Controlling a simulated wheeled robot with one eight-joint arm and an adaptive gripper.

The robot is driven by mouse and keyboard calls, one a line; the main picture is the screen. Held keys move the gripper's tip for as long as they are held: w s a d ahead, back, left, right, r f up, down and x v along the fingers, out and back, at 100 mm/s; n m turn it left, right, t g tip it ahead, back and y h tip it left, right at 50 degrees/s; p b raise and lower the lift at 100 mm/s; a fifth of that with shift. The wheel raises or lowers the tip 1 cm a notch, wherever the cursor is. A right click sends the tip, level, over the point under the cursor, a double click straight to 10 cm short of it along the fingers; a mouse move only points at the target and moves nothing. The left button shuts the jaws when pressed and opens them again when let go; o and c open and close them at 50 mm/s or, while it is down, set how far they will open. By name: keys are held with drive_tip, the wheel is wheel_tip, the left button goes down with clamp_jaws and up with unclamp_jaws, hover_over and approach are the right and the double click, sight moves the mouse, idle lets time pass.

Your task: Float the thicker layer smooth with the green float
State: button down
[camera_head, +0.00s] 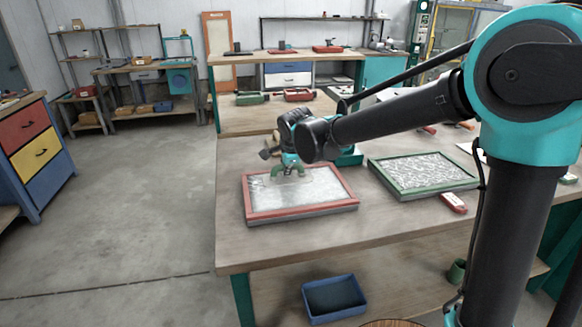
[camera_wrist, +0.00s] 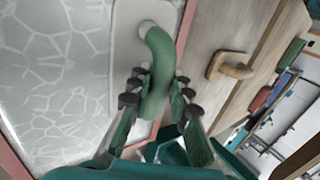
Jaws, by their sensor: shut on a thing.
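The green float has a curved green handle (camera_wrist: 157,48) and a pale flat plate (camera_wrist: 125,62). My gripper (camera_wrist: 160,90) is shut on the float's handle. The float is over the far part of the red-framed panel (camera_head: 305,211); its plate looks flat against the layer, though contact is hard to confirm. The pale layer (camera_wrist: 50,75) shows a web of light lines in the wrist view. In the head view the layer (camera_head: 318,189) looks fairly even. A green-framed panel (camera_head: 423,173) to the right holds a coarse, speckled white layer. I cannot tell which layer is thicker.
A tool with a wooden handle (camera_wrist: 232,67) lies on the bench beyond the red frame. A red and white block (camera_head: 453,202) lies before the green-framed panel. A blue bin (camera_head: 334,299) sits below the bench (camera_head: 400,220). The bench's near strip is clear.

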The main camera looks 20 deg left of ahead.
sight(273, 167)
drive_tip(key=shift+s+a, duration=0.55)
drive_tip(key=shift+a, duration=0.35)
drive_tip(key=shift+s+a, duration=0.55)
drive_tip(key=shift+a, duration=0.35)
drive_tip(key=shift+w+d, duration=1)
drive_tip(key=shift+d, duration=0.65)
drive_tip(key=shift+w+d, duration=1.05)
drive_tip(key=shift+d, duration=0.6)
drive_tip(key=shift+w+d, duration=1)
drive_tip(key=shift+d, duration=0.65)
drive_tip(key=shift+r, duration=0.1)
wheel_tip(273, 167, up, 7)
